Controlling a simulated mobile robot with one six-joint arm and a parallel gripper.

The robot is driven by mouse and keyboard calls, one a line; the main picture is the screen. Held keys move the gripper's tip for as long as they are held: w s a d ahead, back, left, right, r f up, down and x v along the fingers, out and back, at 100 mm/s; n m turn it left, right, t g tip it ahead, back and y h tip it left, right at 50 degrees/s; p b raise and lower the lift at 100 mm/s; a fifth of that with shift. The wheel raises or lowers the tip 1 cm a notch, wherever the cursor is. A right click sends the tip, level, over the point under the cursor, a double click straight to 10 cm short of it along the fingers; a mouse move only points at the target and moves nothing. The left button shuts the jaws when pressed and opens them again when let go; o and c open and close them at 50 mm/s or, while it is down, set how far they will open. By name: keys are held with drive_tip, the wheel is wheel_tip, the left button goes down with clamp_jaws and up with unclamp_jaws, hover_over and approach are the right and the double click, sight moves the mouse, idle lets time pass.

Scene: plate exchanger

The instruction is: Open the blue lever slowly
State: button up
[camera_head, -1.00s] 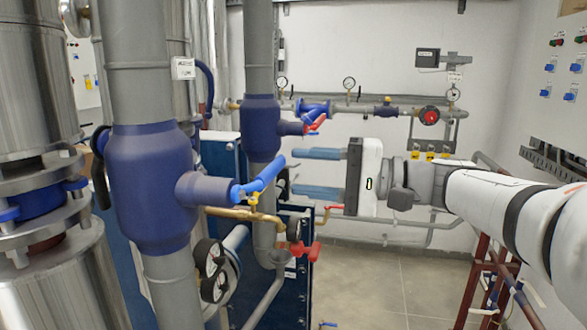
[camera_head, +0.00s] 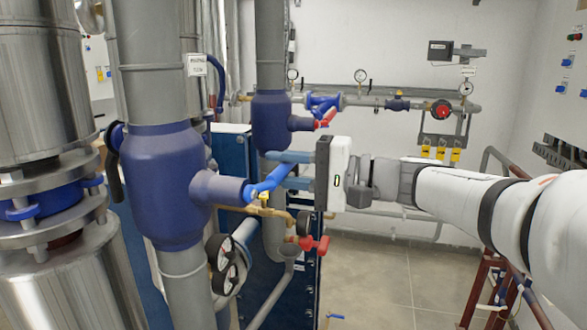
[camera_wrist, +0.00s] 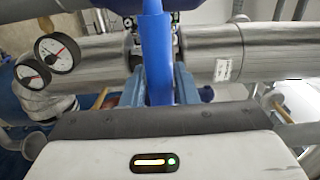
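The blue lever (camera_head: 268,182) sticks out from the side stub of the large dark-blue valve body (camera_head: 165,190) and slants up to the right. My gripper (camera_head: 280,170) has come in from the right with its blue fingers at the lever's upper end. In the wrist view the blue lever (camera_wrist: 157,55) runs between the two fingers of my gripper (camera_wrist: 160,82). The fingers are apart, one on each side of the lever. The left finger looks very close to it, and a narrow gap shows on the right. Whether either touches is unclear.
A brass pipe with a yellow handle (camera_head: 264,198) runs just below the lever. Gauges (camera_head: 222,265) and a red valve handle (camera_head: 313,243) lie lower. A second dark-blue valve body (camera_head: 271,122) stands behind. Open floor (camera_head: 375,280) shows at right.

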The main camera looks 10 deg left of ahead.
clamp_jaws()
drive_tip(key=shift+n+b, duration=0.3)
drive_tip(key=shift+b, duration=0.55)
drive_tip(key=shift+r+b, duration=0.1)
drive_tip(key=shift+b, duration=0.5)
drive_tip(key=shift+r+n+b, duration=0.45)
drive_tip(key=shift+n+b, duration=0.15)
drive_tip(key=shift+b, duration=0.2)
drive_tip(key=shift+r, duration=0.4)
drive_tip(key=shift+o, duration=2.2)
unclamp_jaws()
drive_tip(key=shift+f, duration=0.1)
